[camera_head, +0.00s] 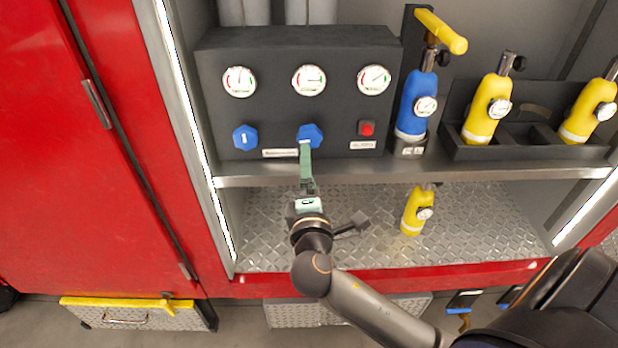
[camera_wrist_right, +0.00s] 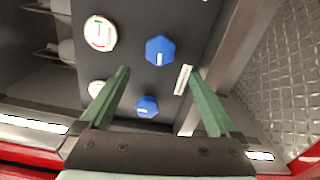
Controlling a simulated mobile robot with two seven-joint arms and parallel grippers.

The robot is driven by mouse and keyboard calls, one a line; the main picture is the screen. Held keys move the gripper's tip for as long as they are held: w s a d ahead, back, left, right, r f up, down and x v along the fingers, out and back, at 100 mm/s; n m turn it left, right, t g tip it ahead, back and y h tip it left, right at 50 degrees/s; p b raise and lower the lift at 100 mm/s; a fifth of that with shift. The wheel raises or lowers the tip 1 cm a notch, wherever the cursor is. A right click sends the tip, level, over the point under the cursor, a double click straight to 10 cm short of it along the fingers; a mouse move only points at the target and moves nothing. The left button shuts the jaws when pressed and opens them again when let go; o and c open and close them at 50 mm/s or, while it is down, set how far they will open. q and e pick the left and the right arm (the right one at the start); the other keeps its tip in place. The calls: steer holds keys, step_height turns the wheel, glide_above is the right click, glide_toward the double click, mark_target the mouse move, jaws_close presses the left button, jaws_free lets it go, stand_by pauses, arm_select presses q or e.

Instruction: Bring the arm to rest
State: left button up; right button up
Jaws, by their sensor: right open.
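My right gripper (camera_head: 305,146) reaches up from below in the head view, its green fingers overlapping the lower edge of the middle blue knob (camera_head: 310,135). In the right wrist view the gripper (camera_wrist_right: 158,72) is open, its two fingers spread with nothing held between them. That view also shows the middle knob (camera_wrist_right: 160,50) just beyond the fingertips, apart from both. The left blue knob (camera_head: 245,137) appears lower in the wrist view (camera_wrist_right: 147,107), in the gap between the fingers but on the panel behind. My left gripper is not in view.
The dark panel (camera_head: 222,100) carries three gauges and a red button (camera_head: 367,128). A blue bottle-shaped device (camera_head: 410,108) and yellow ones (camera_head: 487,110) stand to its right. The metal shelf edge (camera_head: 400,176) runs beneath. Another yellow device (camera_head: 411,218) stands on the diamond-plate floor (camera_head: 480,215).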

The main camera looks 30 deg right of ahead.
steer(key=shift+s+a, duration=0.25)
steer(key=shift+s, duration=0.2)
steer(key=s+a+f+m+g+y, duration=0.1)
steer(key=s+a+f+y, duration=0.1)
steer(key=f, duration=0.5)
steer(key=s+a+f+m+g+y, duration=0.1)
steer(key=s+a+f+g+y, duration=0.15)
steer(key=f, duration=0.35)
steer(key=s+a+f+m+y, duration=0.1)
steer(key=a+f+y, duration=0.15)
steer(key=f, duration=0.45)
steer(key=s+a+f+m+g+y, duration=0.1)
steer(key=s+a+f+m+y, duration=0.1)
steer(key=s+f+m, duration=0.2)
steer(key=s+a+f+m+g+y, duration=0.1)
steer(key=s+f+m+y, duration=0.1)
steer(key=s+f+m, duration=0.2)
steer(key=s+f, duration=0.2)
steer(key=s, duration=0.1)
steer(key=shift+s+a+g+y, duration=0.3)
steer(key=shift+s+a+g, duration=0.05)
